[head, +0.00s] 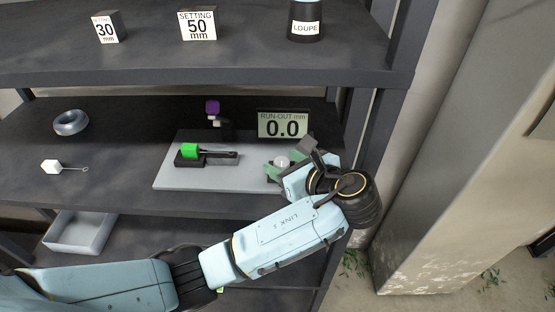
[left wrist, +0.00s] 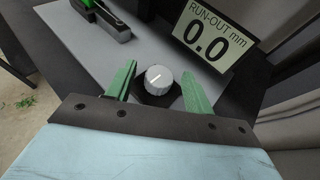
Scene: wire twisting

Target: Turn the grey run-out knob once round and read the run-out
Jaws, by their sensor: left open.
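The grey run-out knob (left wrist: 158,78) stands on a dark base on the grey plate (left wrist: 75,35), with a white pointer line across its top. My left gripper (left wrist: 157,85) is open, with one green finger on each side of the knob; gaps show between fingers and knob. In the head view the left gripper (head: 280,165) is at the plate's right end, partly hiding the knob (head: 282,161). The run-out display (head: 283,125) behind the knob reads 0.0, and it reads 0.0 in the left wrist view (left wrist: 207,36) too. My right gripper is out of view.
A black fixture with a green block (head: 190,150) sits on the plate (head: 185,180), with a purple-topped part (head: 213,108) behind it. A grey ring (head: 71,122) and a white tagged piece (head: 51,166) lie at left. The upper shelf (head: 150,62) overhangs behind.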

